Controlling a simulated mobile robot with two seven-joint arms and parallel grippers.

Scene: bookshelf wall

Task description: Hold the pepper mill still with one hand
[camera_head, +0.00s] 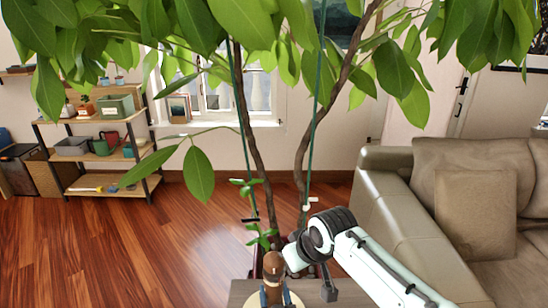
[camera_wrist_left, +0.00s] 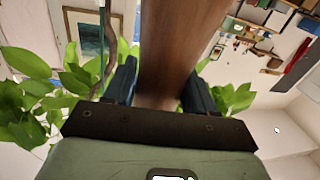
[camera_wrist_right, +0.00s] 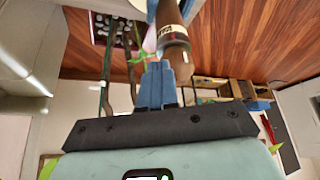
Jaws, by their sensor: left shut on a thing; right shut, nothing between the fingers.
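The brown wooden pepper mill (camera_head: 273,266) stands at the bottom middle of the head view, with its base cut off by the frame. My left gripper (camera_wrist_left: 160,74) is shut on the pepper mill, a blue finger on each side of its brown body (camera_wrist_left: 178,35) in the left wrist view. My right gripper (camera_wrist_right: 160,72) is shut and empty, its blue fingers together. In the right wrist view the mill (camera_wrist_right: 173,45), with a pale band around it, is just beyond these fingertips; I cannot tell whether they touch.
A grey-brown tabletop (camera_head: 345,291) lies around the mill. A large leafy plant (camera_head: 255,150) with tied stems rises just behind it. A leather sofa (camera_head: 390,210) is at the right, a shelf (camera_head: 100,150) at the left. The wooden floor (camera_head: 150,250) at left is clear.

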